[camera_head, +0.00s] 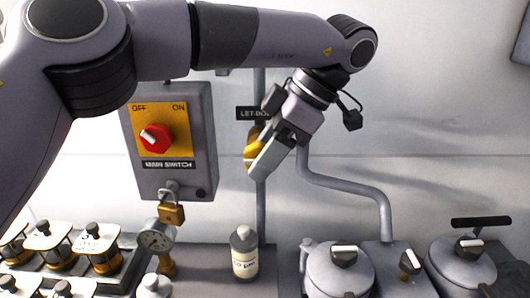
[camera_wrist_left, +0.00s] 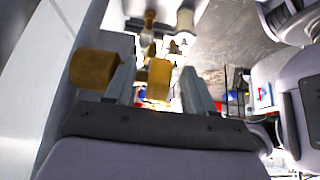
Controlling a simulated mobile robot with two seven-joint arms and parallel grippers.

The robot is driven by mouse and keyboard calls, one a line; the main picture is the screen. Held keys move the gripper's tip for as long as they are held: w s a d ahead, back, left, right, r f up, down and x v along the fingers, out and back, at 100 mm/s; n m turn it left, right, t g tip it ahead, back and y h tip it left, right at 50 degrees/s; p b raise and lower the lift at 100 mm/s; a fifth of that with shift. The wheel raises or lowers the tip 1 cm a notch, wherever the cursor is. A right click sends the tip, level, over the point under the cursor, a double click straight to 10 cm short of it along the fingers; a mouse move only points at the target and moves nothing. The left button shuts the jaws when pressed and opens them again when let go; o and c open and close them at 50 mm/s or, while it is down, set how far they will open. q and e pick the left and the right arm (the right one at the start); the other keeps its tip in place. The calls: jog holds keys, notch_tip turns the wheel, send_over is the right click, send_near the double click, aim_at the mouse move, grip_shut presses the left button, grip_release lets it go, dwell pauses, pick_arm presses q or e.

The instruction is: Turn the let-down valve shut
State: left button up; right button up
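The let-down valve (camera_head: 254,140), a brass-yellow fitting on a vertical grey pipe, is at the middle of the head view, under a dark label (camera_head: 253,113) reading "LET-DO…", partly covered. My left gripper (camera_head: 266,156) points down and left in front of it and hides part of it. In the left wrist view a brass handle-like piece (camera_wrist_left: 159,82) shows between my two grey fingers, with a gap visible beside it. A brass cylinder (camera_wrist_left: 90,69) is outside the left finger. Whether the fingers touch the brass cannot be told. My right gripper is not in view.
A grey main-switch box (camera_head: 196,175) with a red knob and a brass padlock (camera_head: 172,213) hangs left of the valve. Below are a gauge (camera_head: 156,238), a labelled bottle (camera_head: 244,258), lidded pots (camera_head: 340,272) and several jars (camera_head: 100,248). A bent pipe (camera_head: 345,187) runs right.

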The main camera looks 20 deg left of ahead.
pick_arm(q)
jog(key=shift+h, duration=0.8)
